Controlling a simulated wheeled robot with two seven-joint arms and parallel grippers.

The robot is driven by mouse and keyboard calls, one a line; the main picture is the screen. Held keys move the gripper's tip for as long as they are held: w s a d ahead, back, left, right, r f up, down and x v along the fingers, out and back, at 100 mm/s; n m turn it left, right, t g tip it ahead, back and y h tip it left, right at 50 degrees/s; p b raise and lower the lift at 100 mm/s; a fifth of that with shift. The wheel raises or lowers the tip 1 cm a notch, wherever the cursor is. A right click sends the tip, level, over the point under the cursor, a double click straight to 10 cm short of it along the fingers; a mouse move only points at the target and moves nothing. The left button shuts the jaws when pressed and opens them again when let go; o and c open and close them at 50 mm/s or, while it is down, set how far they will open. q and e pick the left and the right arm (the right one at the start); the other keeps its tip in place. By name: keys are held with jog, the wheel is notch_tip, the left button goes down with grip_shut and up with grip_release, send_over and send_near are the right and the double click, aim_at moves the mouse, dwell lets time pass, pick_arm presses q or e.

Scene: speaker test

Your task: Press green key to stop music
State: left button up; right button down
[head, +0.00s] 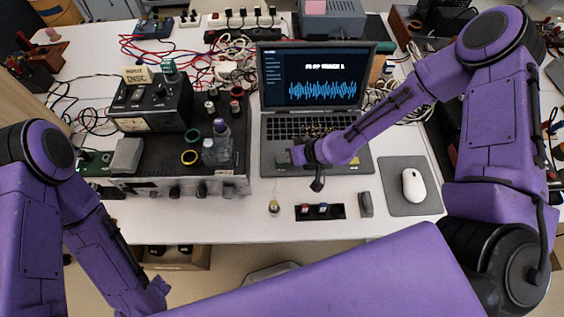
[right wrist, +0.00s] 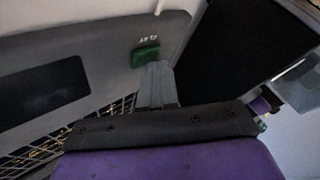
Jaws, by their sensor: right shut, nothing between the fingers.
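The laptop (head: 325,160) stands open on the white table, its screen (head: 310,78) lit with a blue waveform and a white text line. The green key (right wrist: 146,52) sits on the laptop's palm rest beside a white label in the right wrist view; in the head view it is a small patch (head: 283,158) left of my gripper. My right gripper (right wrist: 158,68) is shut and empty, its fingertips right beside the green key's edge. I cannot tell whether they touch it. In the head view my right gripper (head: 298,155) is over the palm rest's left part. My left gripper is out of view.
A black amplifier (head: 230,165) with knobs and small items on top stands close left of the laptop. A mouse (head: 413,185) on a grey pad lies to the right. A black switch strip (head: 320,212) lies in front. Cables clutter the back.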

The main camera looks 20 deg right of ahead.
jog(key=shift+f, duration=0.3)
dwell(0.5)
jog(key=shift+r, duration=0.1)
jog(key=shift+r+p, duration=0.45)
jog(key=shift+r, duration=0.25)
notch_tip(320, 180, up, 6)
jog(key=p, duration=0.5)
